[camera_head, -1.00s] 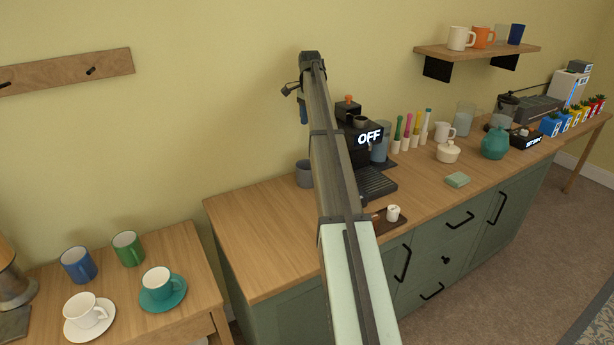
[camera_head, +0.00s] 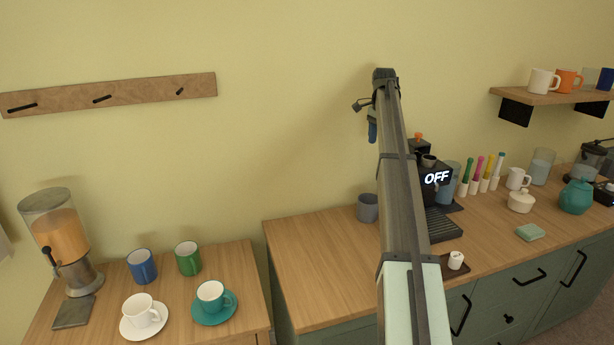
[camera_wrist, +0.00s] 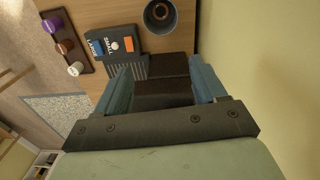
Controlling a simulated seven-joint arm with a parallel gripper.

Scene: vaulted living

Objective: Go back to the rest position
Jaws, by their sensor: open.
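My gripper (camera_head: 372,122) is at the end of my raised arm, in the air above and just left of the dark coffee machine (camera_head: 436,196) marked OFF. In the wrist view its two blue fingers (camera_wrist: 163,85) are spread apart with nothing held between them. The coffee machine shows beneath and beyond the fingers in the wrist view (camera_wrist: 125,42), with LARGE and SMALL labels. My arm hides part of the machine in the head view.
A grey mug (camera_head: 367,208) stands left of the machine. A small dark tray (camera_wrist: 62,34) holds capsules. Mugs and cups, including a green mug (camera_head: 188,258), stand on the left table near a dispenser (camera_head: 60,240). A wooden shelf (camera_head: 552,97) is at right.

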